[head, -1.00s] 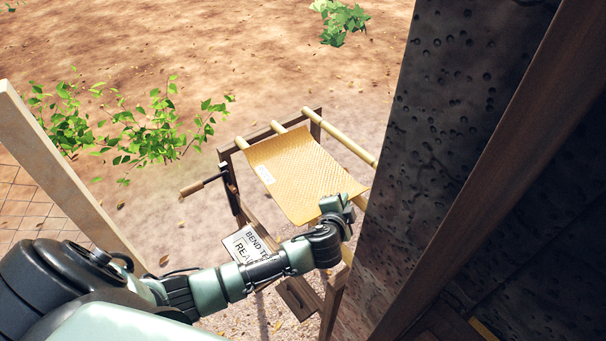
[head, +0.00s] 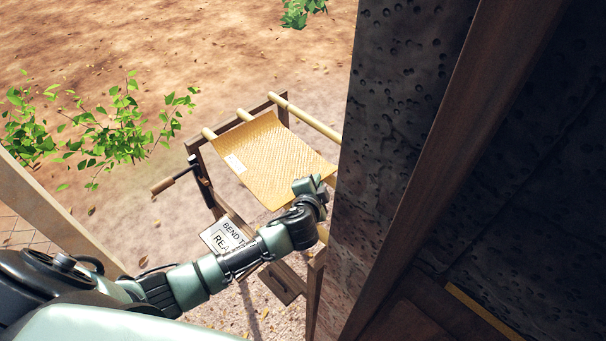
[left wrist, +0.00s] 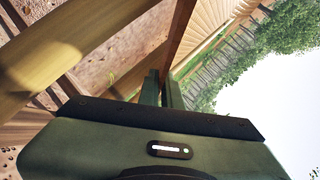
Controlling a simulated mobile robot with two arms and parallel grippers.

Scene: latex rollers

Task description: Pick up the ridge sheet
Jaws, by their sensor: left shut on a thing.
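The ridge sheet (head: 268,155), a yellow textured sheet with a small white label, lies sloping across the pale rollers (head: 305,118) of a wooden frame in the head view. My left gripper (head: 310,184) is at the sheet's near right corner, shut on its edge. The fingertips are partly hidden by the hand in the head view. In the left wrist view the two narrow fingers (left wrist: 163,90) are close together, with a brown strip running up from between them; I cannot tell if it is the sheet's edge. My right gripper is not in view.
A crank handle (head: 176,180) sticks out at the frame's left. A printed sign (head: 222,236) sits below the sheet. A dark pitted wall with a wooden post (head: 465,130) stands close on the right. Leafy branches (head: 110,125) hang at the left over open dirt ground.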

